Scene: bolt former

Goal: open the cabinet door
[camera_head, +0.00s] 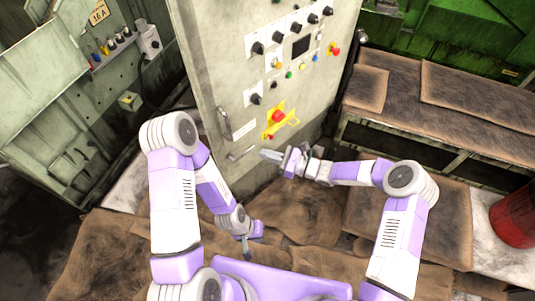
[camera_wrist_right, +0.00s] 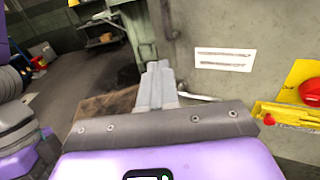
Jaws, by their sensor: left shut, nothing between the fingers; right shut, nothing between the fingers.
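The grey control cabinet (camera_head: 225,70) stands upright ahead, its front carrying knobs, buttons and a yellow-backed red button (camera_head: 278,116). A slim metal handle (camera_head: 242,153) shows low near its left edge; a light bar, probably this handle, appears in the right wrist view (camera_wrist_right: 200,97). My right gripper (camera_head: 268,155) is shut and empty, just right of the handle in the head view. In the right wrist view its closed fingers (camera_wrist_right: 157,85) are left of the bar; contact cannot be told. My left gripper (camera_head: 247,252) is shut and empty, low and away from the cabinet.
Another open grey-green cabinet (camera_head: 110,75) stands at the left. A brown-covered bench (camera_head: 440,90) is on the right, with a red drum (camera_head: 515,218) at the far right. Brown sheets (camera_head: 300,215) cover the floor before the cabinet.

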